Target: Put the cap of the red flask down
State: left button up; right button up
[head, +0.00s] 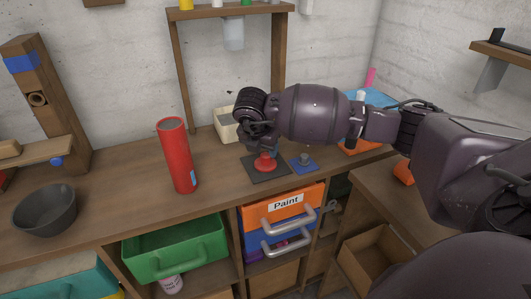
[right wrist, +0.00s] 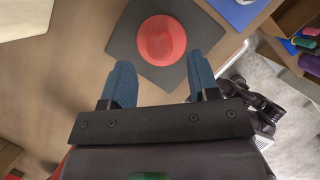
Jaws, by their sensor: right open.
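The red flask (head: 177,156) stands upright and uncapped on the wooden bench, left of my right gripper. Its red cap (head: 265,163) rests on a dark square mat (head: 283,172). In the right wrist view the cap (right wrist: 161,40) lies on the dark mat (right wrist: 190,74), just ahead of the fingers. My right gripper (right wrist: 159,82) is open with blue fingertips apart and nothing between them. In the head view the right gripper (head: 262,145) is above and close to the cap, partly hidden by its own wrist. My left gripper is not in view.
A blue mat (head: 303,165) with a small grey object lies right of the dark mat. A cream box (head: 227,124) stands behind, and a dark bowl (head: 46,209) sits at the left. Drawers with handles (head: 290,222) and a green bin (head: 175,250) are below the bench edge.

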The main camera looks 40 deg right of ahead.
jog(key=v, duration=0.8)
jog(key=shift+p, duration=0.4)
jog(key=shift+s+f, duration=0.1)
